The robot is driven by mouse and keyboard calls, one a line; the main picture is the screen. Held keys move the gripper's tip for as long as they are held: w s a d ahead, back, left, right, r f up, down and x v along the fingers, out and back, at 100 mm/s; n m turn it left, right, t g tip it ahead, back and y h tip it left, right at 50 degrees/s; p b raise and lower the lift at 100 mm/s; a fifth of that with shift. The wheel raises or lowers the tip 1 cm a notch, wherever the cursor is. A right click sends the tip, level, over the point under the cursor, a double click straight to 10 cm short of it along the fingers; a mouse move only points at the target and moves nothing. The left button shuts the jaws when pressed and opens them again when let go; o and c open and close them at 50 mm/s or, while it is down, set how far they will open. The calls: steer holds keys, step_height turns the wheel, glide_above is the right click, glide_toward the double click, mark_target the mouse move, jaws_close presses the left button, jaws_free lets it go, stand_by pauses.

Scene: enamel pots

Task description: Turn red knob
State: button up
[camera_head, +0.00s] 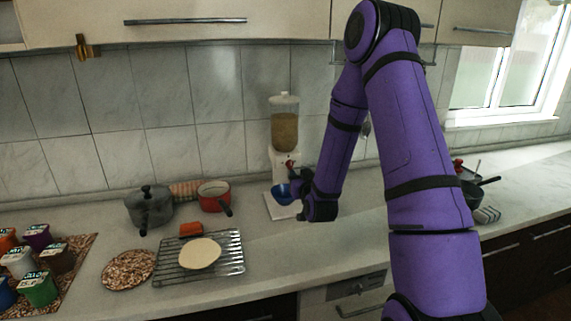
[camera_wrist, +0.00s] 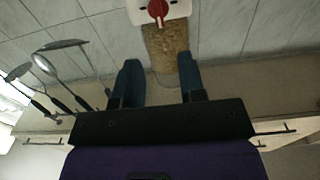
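The red knob (camera_head: 291,166) is on the front of a white dispenser (camera_head: 284,155) with a clear container of grain (camera_head: 284,128) on top, standing against the tiled wall. In the wrist view the picture is upside down, and the red knob (camera_wrist: 157,9) shows at the top edge on the white body. My gripper (camera_head: 292,187) is in front of the dispenser, close to the knob and by a blue bowl (camera_head: 281,196). In the wrist view my gripper (camera_wrist: 159,76) has its two dark fingers spread apart with nothing between them. The knob is beyond the fingertips.
A grey pot (camera_head: 149,207) and a red saucepan (camera_head: 213,197) stand to the left. A wire rack (camera_head: 228,258) with a pale round flat item (camera_head: 199,253) lies in front. Several cups stand far left. Hanging utensils (camera_wrist: 58,75) show in the wrist view.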

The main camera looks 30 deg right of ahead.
mark_target(291, 162)
steer(key=x, duration=1)
steer(key=c, duration=0.5)
